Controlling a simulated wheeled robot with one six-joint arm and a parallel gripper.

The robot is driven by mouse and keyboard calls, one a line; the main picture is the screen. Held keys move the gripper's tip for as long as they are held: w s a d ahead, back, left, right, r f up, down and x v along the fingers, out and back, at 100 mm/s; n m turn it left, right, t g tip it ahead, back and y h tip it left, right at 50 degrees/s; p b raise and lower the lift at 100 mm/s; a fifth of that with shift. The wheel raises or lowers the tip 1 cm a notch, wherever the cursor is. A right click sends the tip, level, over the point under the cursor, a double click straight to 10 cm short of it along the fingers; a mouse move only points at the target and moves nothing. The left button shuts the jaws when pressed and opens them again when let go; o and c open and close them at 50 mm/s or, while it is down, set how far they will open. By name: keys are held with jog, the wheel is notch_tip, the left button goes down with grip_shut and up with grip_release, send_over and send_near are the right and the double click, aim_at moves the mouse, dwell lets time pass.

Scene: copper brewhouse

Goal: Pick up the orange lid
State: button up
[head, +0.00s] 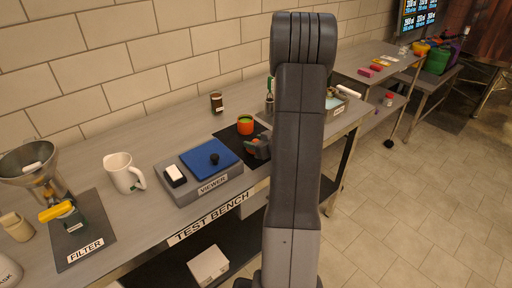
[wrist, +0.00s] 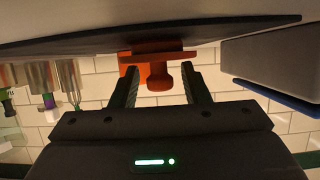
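The orange lid (wrist: 158,56) shows in the wrist view, which looks upside down, as a flat disc with a round knob against the dark mat (wrist: 240,26). My gripper (wrist: 160,92) is open, with one finger on each side of the knob and a visible gap on both sides. In the head view only a small part of the lid (head: 251,142) shows beside my gripper (head: 259,147), low over the mat. An orange cup (head: 245,125), green inside, stands just behind; it is partly hidden by the lid in the wrist view (wrist: 130,67).
A grey viewer stand (head: 203,190) with a blue top (head: 209,158) is close to the left of my gripper. A dark jar (head: 216,103) stands further back, a white mug (head: 122,173) further left. A tray (head: 336,104) with items is to the right, partly behind my arm.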

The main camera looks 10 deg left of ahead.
grip_shut()
jog(key=shift+r, duration=0.1)
